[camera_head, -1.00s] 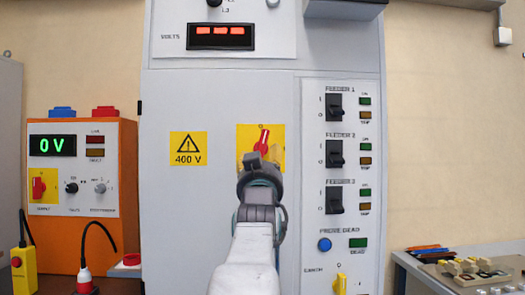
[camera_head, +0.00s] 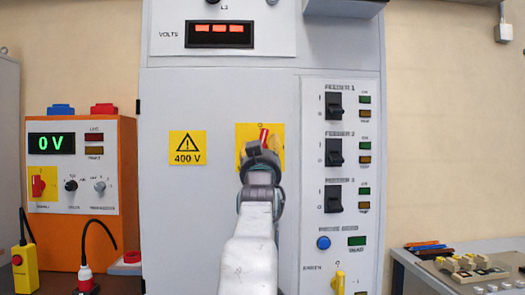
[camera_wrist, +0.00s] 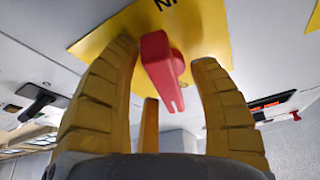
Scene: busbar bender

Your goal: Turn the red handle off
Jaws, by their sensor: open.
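The red handle (camera_head: 264,136) sits on a yellow plate (camera_head: 242,132) on the grey cabinet front. In the head view my gripper (camera_head: 258,150) covers the lower part of it. In the wrist view the red handle (camera_wrist: 163,68) stands out from the yellow plate (camera_wrist: 105,28), between the spread yellow fingers of my gripper (camera_wrist: 166,54). One finger is on each side, with gaps to the handle, and a third finger shows behind and below it. My gripper is open and holds nothing. Contact with the plate cannot be told.
Feeder switches (camera_head: 335,152) line the panel to the right. A 400 V sign (camera_head: 187,148) is to the left. A bench (camera_head: 430,275) stands at the lower right.

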